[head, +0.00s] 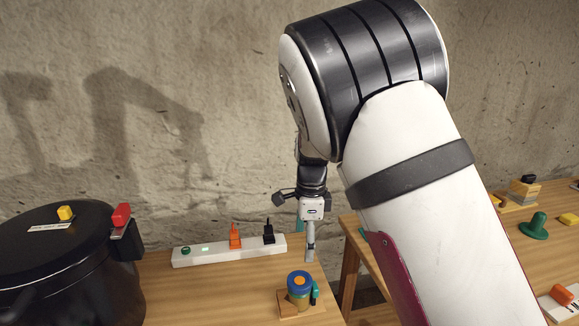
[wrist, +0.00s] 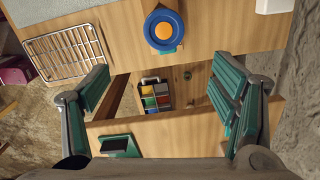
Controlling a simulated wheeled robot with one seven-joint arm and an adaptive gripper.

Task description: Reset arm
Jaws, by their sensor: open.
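My gripper (head: 309,245) hangs pointing down in the head view, above the table edge near the gap between two tables. In the wrist view my gripper (wrist: 163,72) has its teal-padded fingers spread wide with nothing between them. A jar with a blue ring lid and orange centre (head: 299,284) stands below and slightly left of the gripper in the head view. The same jar (wrist: 164,30) shows ahead of the fingers in the wrist view, apart from them. My arm hides part of the right table in the head view.
A black canner pot (head: 65,262) stands at left. A white power strip (head: 205,250) with orange and black plugs lies behind the jar. A wire rack (wrist: 66,53) and a tray of coloured compartments (wrist: 156,95) show in the wrist view. A green knobbed object (head: 537,226) sits right.

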